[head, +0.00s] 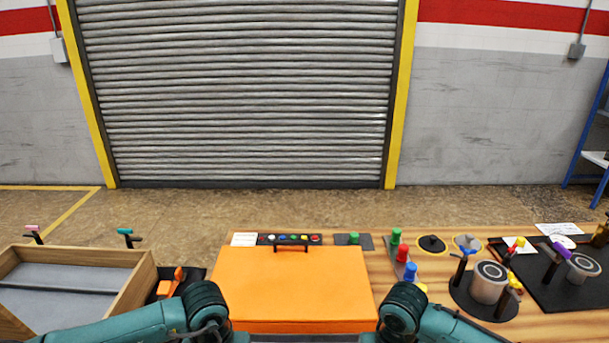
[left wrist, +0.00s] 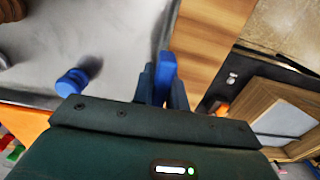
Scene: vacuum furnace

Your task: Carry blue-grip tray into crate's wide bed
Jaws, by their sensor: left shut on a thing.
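In the left wrist view my left gripper (left wrist: 165,88) is shut on a blue grip (left wrist: 165,68). A grey metal surface (left wrist: 110,35), seemingly the blue-grip tray, lies beside it and carries a blue knob-like piece (left wrist: 72,82). The join between grip and tray is hidden by the fingers. The wooden crate (head: 135,287) stands at the left in the head view, with a grey floor and a dark divider across it. It also seems to show at the right of the left wrist view (left wrist: 245,103). My right gripper is out of view.
An orange box (head: 290,285) with a dark handle sits at the middle of the wooden table. Pink and teal handles (head: 125,232) stand behind the crate. Several coloured pegs and posts and a black tray (head: 555,295) crowd the right side.

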